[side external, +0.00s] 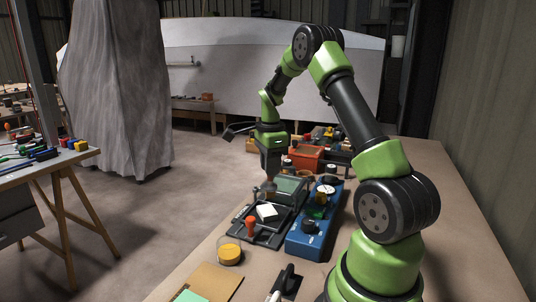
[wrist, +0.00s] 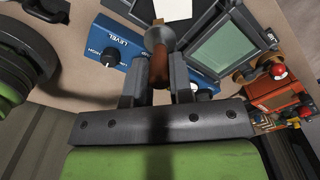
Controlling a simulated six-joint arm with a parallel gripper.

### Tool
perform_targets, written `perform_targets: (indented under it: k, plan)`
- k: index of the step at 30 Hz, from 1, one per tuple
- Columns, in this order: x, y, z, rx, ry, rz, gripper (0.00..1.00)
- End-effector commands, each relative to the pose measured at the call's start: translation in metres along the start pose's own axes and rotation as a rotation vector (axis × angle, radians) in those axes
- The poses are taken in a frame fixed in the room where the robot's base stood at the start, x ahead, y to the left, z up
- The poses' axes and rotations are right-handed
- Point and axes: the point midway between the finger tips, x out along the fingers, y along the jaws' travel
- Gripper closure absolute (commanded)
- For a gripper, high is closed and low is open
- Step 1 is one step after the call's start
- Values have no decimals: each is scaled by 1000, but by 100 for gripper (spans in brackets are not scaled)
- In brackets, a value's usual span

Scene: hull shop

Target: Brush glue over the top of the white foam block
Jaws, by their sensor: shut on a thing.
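The white foam block (side external: 267,212) lies on a dark holder (side external: 262,236) on the bench, and part of it shows at the top edge of the wrist view (wrist: 172,9). My gripper (side external: 270,178) is above the block, pointing down. It is shut on a brush (wrist: 158,65) with a reddish-brown handle and metal ferrule. The brush's tip end is close to the block; I cannot tell whether it touches. A round dish of yellow-orange stuff (side external: 229,252), possibly the glue, stands nearer the camera.
A blue box with knobs (side external: 305,240) stands right of the holder. A green-glazed dark frame (side external: 288,188) is close behind the block. A red-orange box (side external: 305,157) and clutter are further back. A trowel-like tool (side external: 286,284) and cardboard sheet (side external: 206,281) lie in front.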

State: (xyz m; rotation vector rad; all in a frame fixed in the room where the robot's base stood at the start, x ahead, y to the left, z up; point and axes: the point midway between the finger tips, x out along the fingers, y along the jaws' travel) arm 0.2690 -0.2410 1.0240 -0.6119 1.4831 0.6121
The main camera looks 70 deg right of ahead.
Motion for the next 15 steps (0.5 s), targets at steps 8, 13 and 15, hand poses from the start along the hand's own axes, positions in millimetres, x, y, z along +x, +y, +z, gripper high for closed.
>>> perform_targets:
  k: [8,13,15]
  plan:
    - [22,1,0,-1,0,2,100]
    - [38,1,0,0,-1,1,100]
    - [42,1,0,0,-1,-1,100]
